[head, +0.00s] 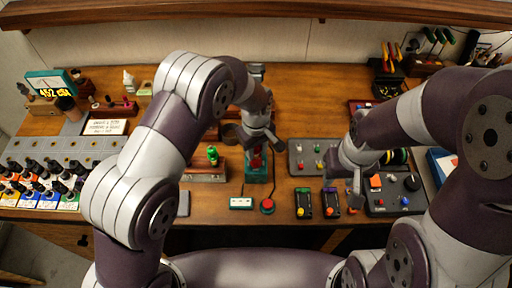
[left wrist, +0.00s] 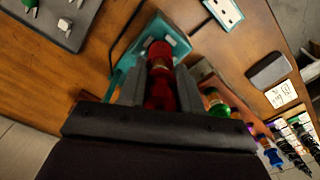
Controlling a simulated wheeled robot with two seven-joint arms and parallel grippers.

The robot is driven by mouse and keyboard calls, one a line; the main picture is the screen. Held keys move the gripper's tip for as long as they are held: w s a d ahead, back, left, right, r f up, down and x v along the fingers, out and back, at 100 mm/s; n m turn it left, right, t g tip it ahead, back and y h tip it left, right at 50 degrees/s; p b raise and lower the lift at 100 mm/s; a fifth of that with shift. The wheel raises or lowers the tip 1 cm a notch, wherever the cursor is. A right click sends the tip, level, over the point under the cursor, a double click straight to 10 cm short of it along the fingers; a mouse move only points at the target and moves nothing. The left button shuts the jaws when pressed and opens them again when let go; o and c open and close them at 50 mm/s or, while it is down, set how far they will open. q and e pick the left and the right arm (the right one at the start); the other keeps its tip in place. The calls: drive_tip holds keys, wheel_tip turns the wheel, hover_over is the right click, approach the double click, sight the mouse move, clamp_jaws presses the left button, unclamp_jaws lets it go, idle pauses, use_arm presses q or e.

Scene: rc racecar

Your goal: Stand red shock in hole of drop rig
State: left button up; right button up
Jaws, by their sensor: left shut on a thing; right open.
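My left gripper (head: 257,146) is shut on the red shock (left wrist: 160,60) and holds it over the teal drop rig (head: 258,174). In the left wrist view the shock lies between the two fingers, its red end against the teal frame of the rig (left wrist: 178,38). A bit of red also shows under the gripper in the head view. The hole is hidden, so I cannot tell whether the shock's end is in it. My right gripper (head: 343,192) is open and empty, low over the bench at the right, near the small black meters.
A green shock (head: 212,154) stands in a wooden rack (head: 205,175) left of the rig. A red button (head: 267,205) and a small teal-edged box (head: 241,203) sit in front of it. A grey tray (head: 312,157) lies to the right. Several bottles fill the far left.

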use_arm(q)
drive_tip(key=shift+f+b, duration=0.65)
drive_tip(key=shift+f, duration=0.45)
drive_tip(key=o, duration=1.1)
wheel_tip(320, 180, up, 10)
drive_tip(key=b, duration=0.3)
drive_tip(key=shift+r+p, duration=0.35)
drive_tip(key=shift+r, duration=1)
